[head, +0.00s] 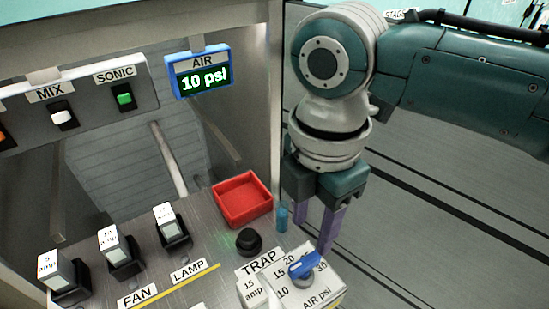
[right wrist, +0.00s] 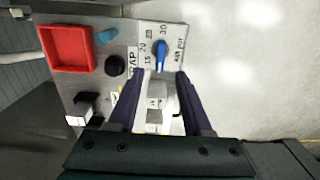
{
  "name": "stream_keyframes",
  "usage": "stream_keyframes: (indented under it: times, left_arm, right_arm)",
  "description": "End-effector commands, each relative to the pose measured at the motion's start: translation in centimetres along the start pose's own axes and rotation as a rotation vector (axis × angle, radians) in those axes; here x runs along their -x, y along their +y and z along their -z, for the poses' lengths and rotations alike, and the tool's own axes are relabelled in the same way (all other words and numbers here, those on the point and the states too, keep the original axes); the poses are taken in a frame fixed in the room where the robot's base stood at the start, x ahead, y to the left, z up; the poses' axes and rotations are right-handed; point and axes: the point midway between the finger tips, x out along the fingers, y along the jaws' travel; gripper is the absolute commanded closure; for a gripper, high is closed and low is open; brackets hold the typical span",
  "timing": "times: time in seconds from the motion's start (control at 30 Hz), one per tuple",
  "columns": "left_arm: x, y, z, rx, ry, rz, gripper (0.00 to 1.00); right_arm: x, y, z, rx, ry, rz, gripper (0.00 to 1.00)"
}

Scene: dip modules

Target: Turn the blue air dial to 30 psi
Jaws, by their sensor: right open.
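The blue air dial (head: 304,265) sits on a white block lettered "AIR psi", with a scale whose readable marks include 10, 15, 20 and 30. In the right wrist view the dial (right wrist: 162,53) lies just ahead of the fingertips, roughly centred between them. The blue-framed AIR display (head: 203,78) reads 10 psi. My right gripper (head: 316,236) points down just behind the dial, its purple fingers apart and empty. It also shows in the right wrist view (right wrist: 160,76). Whether a finger touches the dial cannot be told. My left gripper is not in view.
A red tray (head: 243,199), a black knob (head: 249,240) and a small blue cylinder (head: 282,215) stand on the panel near the dial. Several labelled switches, including the LAMP switch (head: 172,230), stand at left. Right of the panel is open floor.

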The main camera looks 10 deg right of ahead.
Motion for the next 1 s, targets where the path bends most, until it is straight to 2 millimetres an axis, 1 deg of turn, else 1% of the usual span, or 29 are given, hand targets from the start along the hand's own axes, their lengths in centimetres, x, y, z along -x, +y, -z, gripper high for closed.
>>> stream_keyframes:
  times: [0.03, 0.2, 0.3, 0.4, 0.53, 0.8, 1.0]
  left_arm:
    - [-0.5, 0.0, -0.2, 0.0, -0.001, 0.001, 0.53]
    - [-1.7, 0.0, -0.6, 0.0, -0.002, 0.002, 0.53]
    - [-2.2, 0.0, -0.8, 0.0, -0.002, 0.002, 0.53]
    - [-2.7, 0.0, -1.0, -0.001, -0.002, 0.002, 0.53]
    - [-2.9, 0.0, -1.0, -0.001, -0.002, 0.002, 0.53]
    - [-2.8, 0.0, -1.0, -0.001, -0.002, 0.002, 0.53]
    - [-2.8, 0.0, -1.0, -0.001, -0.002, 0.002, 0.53]
  right_arm:
    - [-1.2, -0.1, 0.0, -0.001, 0.0, 0.004, 0.5]
    - [-4.7, -0.1, 0.1, -0.001, -0.001, 0.004, 0.5]
    - [-6.3, -0.1, 0.1, -0.002, 0.0, 0.002, 0.5]
    - [-7.5, -0.1, 0.1, -0.002, 0.001, 0.001, 0.5]
    - [-8.2, -0.1, 0.1, -0.002, 0.0, 0.0, 0.5]
    - [-8.2, -0.1, 0.1, -0.002, 0.0, -0.001, 0.5]
    - [-8.2, -0.1, 0.1, -0.002, 0.0, -0.001, 0.72]
